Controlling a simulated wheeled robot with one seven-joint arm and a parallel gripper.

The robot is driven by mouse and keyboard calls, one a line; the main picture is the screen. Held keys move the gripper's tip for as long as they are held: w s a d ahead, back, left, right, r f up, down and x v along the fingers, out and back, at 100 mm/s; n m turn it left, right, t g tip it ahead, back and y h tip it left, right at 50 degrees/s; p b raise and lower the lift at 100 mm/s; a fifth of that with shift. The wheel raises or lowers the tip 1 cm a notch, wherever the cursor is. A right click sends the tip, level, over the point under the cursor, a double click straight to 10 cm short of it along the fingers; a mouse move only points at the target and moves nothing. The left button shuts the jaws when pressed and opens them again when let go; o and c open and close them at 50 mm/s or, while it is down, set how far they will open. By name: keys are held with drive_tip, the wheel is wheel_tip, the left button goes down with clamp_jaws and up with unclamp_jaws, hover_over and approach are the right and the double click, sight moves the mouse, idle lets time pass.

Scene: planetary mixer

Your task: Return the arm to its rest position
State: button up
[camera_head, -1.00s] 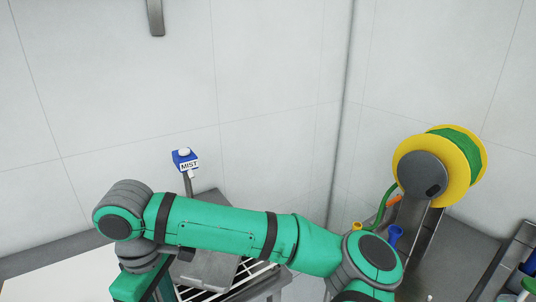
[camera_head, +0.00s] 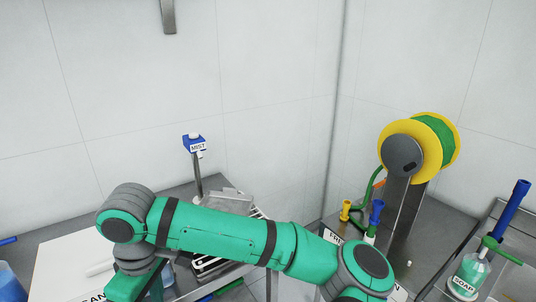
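My green arm with grey joints crosses the lower middle of the head view, from a joint at the left to another at the lower right. My gripper is not in view. The end of the arm beyond the left joint runs down past the bottom edge of the picture, so what it holds, if anything, is hidden.
A blue MIST box (camera_head: 194,144) stands on a post behind my arm. A yellow hose reel (camera_head: 435,140) with green hose stands on a grey post at right. A soap bottle (camera_head: 469,274) is at lower right. A white board (camera_head: 62,262) lies at lower left.

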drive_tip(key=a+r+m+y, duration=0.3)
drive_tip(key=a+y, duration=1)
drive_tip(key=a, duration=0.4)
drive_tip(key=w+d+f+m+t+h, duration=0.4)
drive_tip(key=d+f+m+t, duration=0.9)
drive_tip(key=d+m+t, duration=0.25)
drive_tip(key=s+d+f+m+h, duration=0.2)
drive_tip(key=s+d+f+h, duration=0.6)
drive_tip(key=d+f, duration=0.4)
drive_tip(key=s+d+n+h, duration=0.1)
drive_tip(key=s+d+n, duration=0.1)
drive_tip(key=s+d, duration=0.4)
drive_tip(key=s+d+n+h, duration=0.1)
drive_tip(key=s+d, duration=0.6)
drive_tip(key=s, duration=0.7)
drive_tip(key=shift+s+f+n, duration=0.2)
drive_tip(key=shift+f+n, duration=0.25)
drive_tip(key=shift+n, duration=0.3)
